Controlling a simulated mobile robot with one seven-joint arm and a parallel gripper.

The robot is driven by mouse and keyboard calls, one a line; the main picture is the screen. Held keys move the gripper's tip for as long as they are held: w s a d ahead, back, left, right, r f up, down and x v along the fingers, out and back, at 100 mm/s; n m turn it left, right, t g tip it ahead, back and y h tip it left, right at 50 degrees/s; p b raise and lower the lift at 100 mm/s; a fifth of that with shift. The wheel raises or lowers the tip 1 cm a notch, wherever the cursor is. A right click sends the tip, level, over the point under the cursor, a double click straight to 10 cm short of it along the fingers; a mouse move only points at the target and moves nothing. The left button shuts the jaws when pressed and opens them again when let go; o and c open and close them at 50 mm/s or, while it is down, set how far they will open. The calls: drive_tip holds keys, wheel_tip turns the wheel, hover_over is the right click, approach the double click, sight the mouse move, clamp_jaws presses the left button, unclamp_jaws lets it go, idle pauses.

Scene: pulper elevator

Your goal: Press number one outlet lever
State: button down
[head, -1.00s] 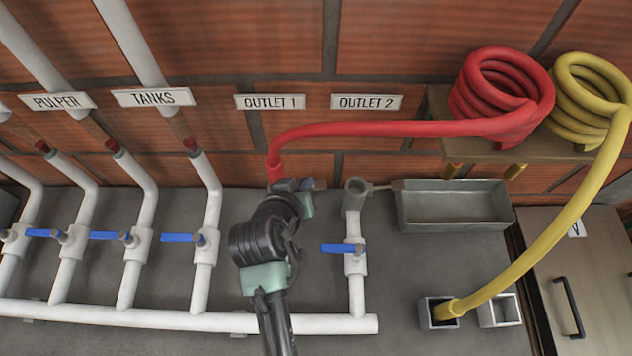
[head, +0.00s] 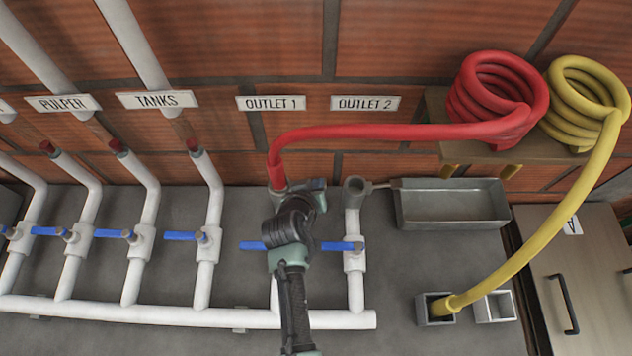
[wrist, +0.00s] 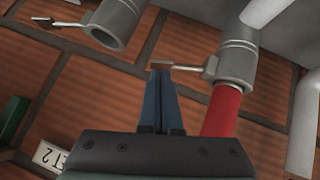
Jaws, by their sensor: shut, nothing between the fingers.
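The outlet 1 lever (wrist: 185,67) is a thin metal arm with a brown end pad. In the wrist view it sticks out to the left from the grey pipe fitting (wrist: 238,55) that the red hose (wrist: 221,110) enters. My gripper (wrist: 161,75) is shut and empty, its fingertips at the lever's end pad. They seem to meet it, but I cannot tell whether they press on it. In the head view my gripper (head: 316,190) is just right of the hose end, below the OUTLET 1 sign (head: 271,103), and my arm hides the lever.
The open outlet 2 pipe (head: 355,188) stands close to the right, with its own small lever. Blue valve handles (head: 252,245) sit on the white pipes below. A metal tray (head: 455,205) is farther right. The yellow hose (head: 545,250) runs down to a square socket.

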drive_tip(key=shift+d+f+m+y, duration=0.3)
drive_tip(key=shift+y, duration=0.1)
idle(0.3)
drive_tip(key=f+m+y+b, duration=0.2)
drive_tip(key=y+b, duration=0.1)
drive_tip(key=b, duration=0.1)
drive_tip(key=d+f+m+y+b, duration=0.1)
drive_tip(key=f+y+b, duration=0.2)
drive_tip(key=y+b, duration=0.1)
drive_tip(key=shift+d+f+m+b, duration=0.2)
drive_tip(key=shift+m+b, duration=0.2)
drive_tip(key=shift+b, duration=0.2)
drive_tip(key=shift+r, duration=0.15)
drive_tip(key=shift+r+p, duration=0.65)
